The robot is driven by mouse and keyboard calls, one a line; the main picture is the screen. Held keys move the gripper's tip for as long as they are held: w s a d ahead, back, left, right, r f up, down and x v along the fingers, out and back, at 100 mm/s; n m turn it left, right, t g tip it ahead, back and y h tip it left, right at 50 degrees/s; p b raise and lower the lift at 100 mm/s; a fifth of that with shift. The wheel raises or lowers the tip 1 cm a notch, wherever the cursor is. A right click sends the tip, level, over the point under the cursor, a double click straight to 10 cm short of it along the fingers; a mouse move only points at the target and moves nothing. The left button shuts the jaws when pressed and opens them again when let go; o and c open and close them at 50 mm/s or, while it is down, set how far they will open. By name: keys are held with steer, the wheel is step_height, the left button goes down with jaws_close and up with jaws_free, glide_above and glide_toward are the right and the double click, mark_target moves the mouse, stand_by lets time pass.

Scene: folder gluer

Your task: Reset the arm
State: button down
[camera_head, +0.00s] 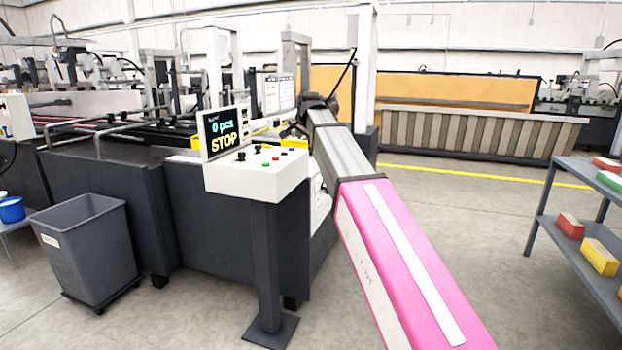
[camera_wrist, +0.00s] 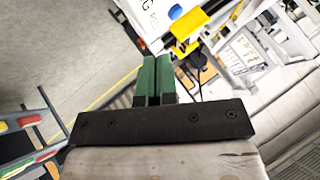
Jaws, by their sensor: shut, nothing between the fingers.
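My arm stretches out from the lower right in the head view, with its pink and grey links pointing toward the folder gluer (camera_head: 235,215). Its dark end is beside the control panel (camera_head: 257,175), and the fingers cannot be made out there. In the wrist view, my gripper (camera_wrist: 155,72) shows two green fingers side by side, shut and empty. The screen (camera_head: 223,132) on the control panel reads "0 pcs" and "STOP". Several small buttons and a black knob are on the panel's top.
A grey wheeled bin (camera_head: 88,250) stands at the left, near a blue bucket (camera_head: 12,210). A shelf (camera_head: 575,262) with coloured boxes stands at the right. Open floor (camera_head: 460,215) lies between the arm and the shelf, with a yellow line across it.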

steer(key=s+d+f+n+g+h, duration=0.1)
steer(key=s+d+f, duration=0.3)
steer(key=f, duration=0.6)
steer(key=s+d+f+n+g, duration=0.15)
steer(key=s+d+f, duration=0.35)
steer(key=f, duration=0.5)
steer(key=s+d+f+g+h, duration=0.15)
steer(key=s+d+f, duration=0.25)
steer(key=f, duration=0.7)
steer(key=s+d+f+n+g, duration=0.1)
steer(key=s+d+f+g, duration=0.1)
steer(key=s+d+f, duration=0.3)
steer(key=s+d+f+n+g, duration=0.2)
steer(key=s+d+f, duration=0.3)
steer(key=s+f, duration=0.9)
steer(key=shift+s+f+g, duration=0.15)
steer(key=shift+s+g, duration=0.25)
steer(key=shift+s, duration=0.85)
